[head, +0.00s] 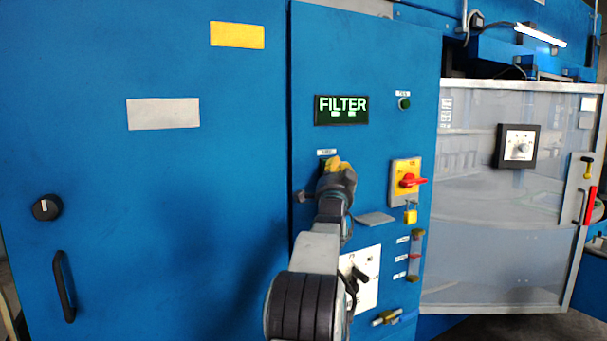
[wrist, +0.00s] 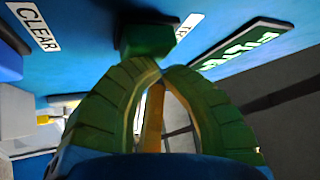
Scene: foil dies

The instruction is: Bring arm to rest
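My gripper (head: 334,163) is at the blue panel (head: 385,60), just under a small white label and below the FILTER display (head: 341,110). My arm reaches up to it from the bottom middle. In the wrist view the two ribbed green-yellow fingers of my gripper (wrist: 158,66) bow outward and come together at their tips. They look shut, with nothing clearly held. A dark green block (wrist: 147,38) on the panel is right at the tips; I cannot tell whether they touch it. An orange strip (wrist: 152,118) shows between the fingers.
Right of my gripper are a red rotary switch on a yellow plate (head: 406,182), a yellow padlock (head: 410,216) and a green button (head: 404,103). A white switch plate (head: 367,268) sits partly behind my arm. A black handle (head: 64,286) is on the left door.

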